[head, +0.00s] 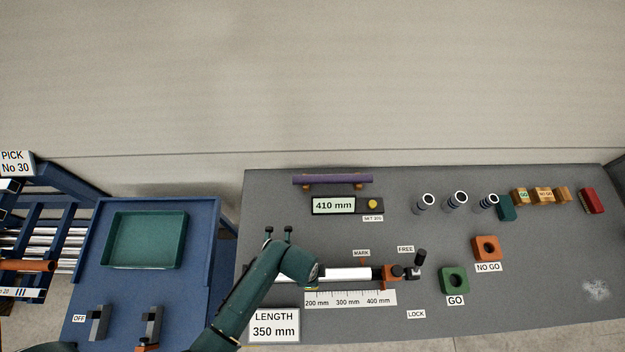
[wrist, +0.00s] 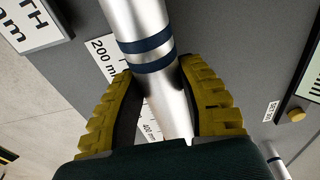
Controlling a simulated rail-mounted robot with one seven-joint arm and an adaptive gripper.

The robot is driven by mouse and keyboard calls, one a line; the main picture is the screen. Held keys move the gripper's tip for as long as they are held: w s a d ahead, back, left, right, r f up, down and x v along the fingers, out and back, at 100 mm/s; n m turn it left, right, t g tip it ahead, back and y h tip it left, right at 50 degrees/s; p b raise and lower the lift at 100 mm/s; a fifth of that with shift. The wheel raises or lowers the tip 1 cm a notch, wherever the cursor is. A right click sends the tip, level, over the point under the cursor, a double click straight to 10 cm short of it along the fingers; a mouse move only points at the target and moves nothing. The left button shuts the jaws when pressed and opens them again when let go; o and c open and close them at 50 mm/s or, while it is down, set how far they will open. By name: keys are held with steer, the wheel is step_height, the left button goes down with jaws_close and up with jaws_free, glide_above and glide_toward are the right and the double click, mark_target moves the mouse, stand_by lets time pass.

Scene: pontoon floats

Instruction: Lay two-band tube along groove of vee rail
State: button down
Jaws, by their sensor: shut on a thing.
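The two-band tube is bright silver metal with two dark blue bands, and in the wrist view (wrist: 165,100) it runs between my fingers. My gripper (wrist: 157,75) is shut on it, with the bands close to the yellow finger pads. In the head view the tube (head: 348,274) lies roughly level behind the length scale, its right end close to an orange block (head: 393,272). My arm hides its middle and most of my gripper. The vee rail is mostly hidden beneath the tube and arm; I cannot tell whether the tube touches its groove.
A black lever (head: 420,260) stands between the FREE and LOCK labels. A purple bar (head: 333,180) and a 410 mm display (head: 334,205) are behind. Green GO (head: 454,280) and orange NO GO (head: 487,248) gauges stand right. A green tray (head: 145,240) is left.

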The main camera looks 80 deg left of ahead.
steer(key=shift+f+b, duration=0.75)
steer(key=shift+f, duration=0.35)
steer(key=c, duration=0.6)
jaws_free()
steer(key=shift+c, duration=0.2)
steer(key=r, duration=0.4)
steer(key=s+r, duration=0.1)
steer(key=r, duration=0.7)
steer(key=shift+s+a, duration=0.1)
steer(key=shift+s, duration=0.15)
